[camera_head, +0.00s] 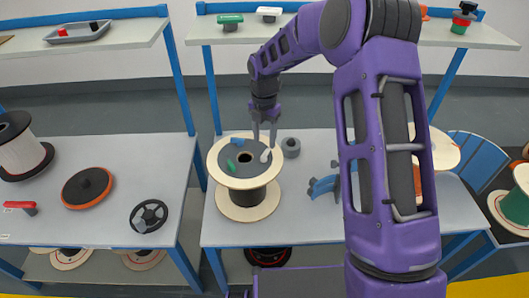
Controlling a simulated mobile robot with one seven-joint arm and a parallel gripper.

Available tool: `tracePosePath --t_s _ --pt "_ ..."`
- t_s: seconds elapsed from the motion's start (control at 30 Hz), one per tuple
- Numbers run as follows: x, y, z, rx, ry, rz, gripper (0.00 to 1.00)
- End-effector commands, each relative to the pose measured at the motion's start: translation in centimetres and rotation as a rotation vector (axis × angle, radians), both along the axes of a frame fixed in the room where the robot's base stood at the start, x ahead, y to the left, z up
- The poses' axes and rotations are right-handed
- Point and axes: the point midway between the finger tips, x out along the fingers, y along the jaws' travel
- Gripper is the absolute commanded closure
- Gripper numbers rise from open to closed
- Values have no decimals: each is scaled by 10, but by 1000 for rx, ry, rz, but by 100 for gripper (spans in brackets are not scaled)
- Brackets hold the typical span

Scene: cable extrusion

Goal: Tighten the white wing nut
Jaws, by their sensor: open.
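The white wing nut (265,155) sits at the right side of the top flange of a cable spool (248,197), which stands on the middle table. My gripper (264,143) points down just above the white wing nut, with its two fingers apart. Its fingertips are close to the nut. I cannot tell whether they touch it or straddle it. A green wing nut (235,167) and a blue piece (237,140) are also on the same flange, around the dark centre hole.
A grey round part (291,147) stands right of the spool, with a blue bracket (324,185) further right. My purple arm hides the table's right part. The left table holds an orange-black disc (87,188) and a black handwheel (149,216). A shelf (225,38) runs behind.

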Motion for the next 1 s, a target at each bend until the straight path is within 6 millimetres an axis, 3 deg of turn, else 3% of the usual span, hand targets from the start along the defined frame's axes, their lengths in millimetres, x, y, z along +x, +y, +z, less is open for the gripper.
tracePosePath --t_s 0.1,0.3,0.73,1.0 --pt "-1 1 -26 0 1 2 45" --pt "0 0 -53 0 0 1 45" --pt "0 0 -63 0 -1 0 45" --pt "0 0 -63 0 -1 0 92"
